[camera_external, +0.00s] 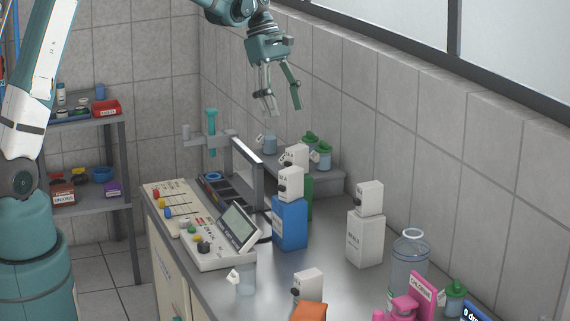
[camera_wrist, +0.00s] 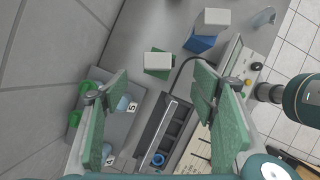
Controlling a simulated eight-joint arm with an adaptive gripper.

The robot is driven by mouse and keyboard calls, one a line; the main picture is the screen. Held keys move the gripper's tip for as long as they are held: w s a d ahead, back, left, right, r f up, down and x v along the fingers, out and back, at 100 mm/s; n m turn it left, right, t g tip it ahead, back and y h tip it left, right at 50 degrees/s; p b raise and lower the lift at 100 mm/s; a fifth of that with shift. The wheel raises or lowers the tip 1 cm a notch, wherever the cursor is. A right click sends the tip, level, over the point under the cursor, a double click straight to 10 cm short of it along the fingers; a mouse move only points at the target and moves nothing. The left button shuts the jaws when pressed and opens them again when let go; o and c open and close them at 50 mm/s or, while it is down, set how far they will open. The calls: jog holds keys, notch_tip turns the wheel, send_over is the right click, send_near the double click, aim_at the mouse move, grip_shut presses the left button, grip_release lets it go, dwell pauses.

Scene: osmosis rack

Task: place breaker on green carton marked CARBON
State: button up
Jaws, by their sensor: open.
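My gripper (camera_external: 284,106) is open and empty, high above the back of the counter; its two green fingers also show in the wrist view (camera_wrist: 161,112). A clear beaker with a white tag (camera_external: 246,279) stands on the counter in front of the control panel. Another tagged beaker (camera_external: 270,144) stands on the raised back shelf, below and left of my gripper. The green carton (camera_external: 308,196) is mostly hidden behind the blue carton, with a white box-shaped unit on top. It also shows in the wrist view (camera_wrist: 157,74). Its marking is not readable.
Green-lidded jars (camera_external: 323,156) share the back shelf. A blue carton (camera_external: 290,224) and a white carton (camera_external: 365,238) each carry a white unit. A grey upright frame (camera_external: 247,158) stands left of the cartons. Bottles and pink items crowd the front right.

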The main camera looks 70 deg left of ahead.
jog(key=shift+d, duration=0.1)
dwell(0.3)
jog(key=s+d+r+m+t+y, duration=0.1)
jog(key=s+d+r+m, duration=0.4)
jog(key=s+d, duration=0.3)
jog(key=s+d+r+m+t+y, duration=0.1)
jog(key=s+d+r+m+y, duration=0.1)
jog(key=s+d+r+m, duration=0.45)
jog(key=s+d+f+m+t, duration=0.1)
jog(key=s+d+m, duration=0.2)
jog(key=s, duration=0.4)
jog(key=s+d+f+m+t, duration=0.1)
jog(key=s+d+f+m, duration=0.1)
jog(key=s, duration=0.6)
jog(key=s+d+f+m+t+y, duration=0.1)
jog(key=s+d+f+m, duration=0.1)
jog(key=s+d+m, duration=0.2)
jog(key=s+m, duration=0.2)
jog(key=s, duration=0.1)
jog(key=shift+s+d, duration=0.35)
